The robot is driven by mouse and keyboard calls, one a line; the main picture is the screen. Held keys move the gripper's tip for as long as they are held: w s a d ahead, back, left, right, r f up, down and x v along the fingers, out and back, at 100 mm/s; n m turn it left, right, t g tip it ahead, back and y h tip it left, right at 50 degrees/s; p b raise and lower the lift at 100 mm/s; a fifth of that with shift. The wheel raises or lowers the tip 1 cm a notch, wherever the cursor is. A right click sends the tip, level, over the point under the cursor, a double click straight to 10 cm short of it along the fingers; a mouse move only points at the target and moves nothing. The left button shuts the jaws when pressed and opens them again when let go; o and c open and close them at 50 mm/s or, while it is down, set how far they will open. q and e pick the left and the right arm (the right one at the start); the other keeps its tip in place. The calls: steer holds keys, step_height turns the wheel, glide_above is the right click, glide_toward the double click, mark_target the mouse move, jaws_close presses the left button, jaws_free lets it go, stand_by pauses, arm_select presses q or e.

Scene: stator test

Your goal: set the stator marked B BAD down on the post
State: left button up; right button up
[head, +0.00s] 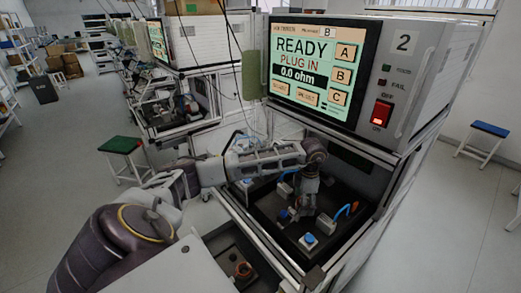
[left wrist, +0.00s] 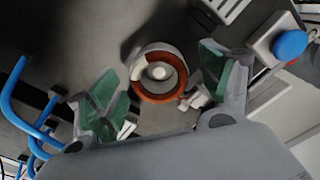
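A stator (left wrist: 160,96), a grey ring with copper-coloured winding, shows in the left wrist view, around a pale round post top (left wrist: 159,71). No B BAD marking is readable on it. My left gripper (left wrist: 163,84) is open, with one green-padded finger on each side of the stator and gaps visible between. In the head view my left gripper (head: 302,211) points down into the dark test bay, and the stator under it is hidden. A second copper-coloured ring (head: 242,269) sits in a dark recess at the bottom. My right gripper is not in view.
The tester screen (head: 316,68) reads READY, PLUG IN, 0.0 ohm. A blue button on a white box (head: 309,239) stands close to the gripper and also shows in the left wrist view (left wrist: 290,44). Blue cables (head: 342,211) loop nearby. The bay's metal frame (head: 262,243) borders the work area.

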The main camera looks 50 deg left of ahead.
arm_select(q)
steer(key=shift+r, duration=0.1)
steer(key=shift+r+p, duration=1.55)
steer(key=shift+r, duration=0.35)
steer(key=shift+r+n+p, duration=0.95)
steer(key=shift+r+n, duration=0.15)
steer(key=shift+r, duration=1.05)
steer(key=shift+n, duration=0.3)
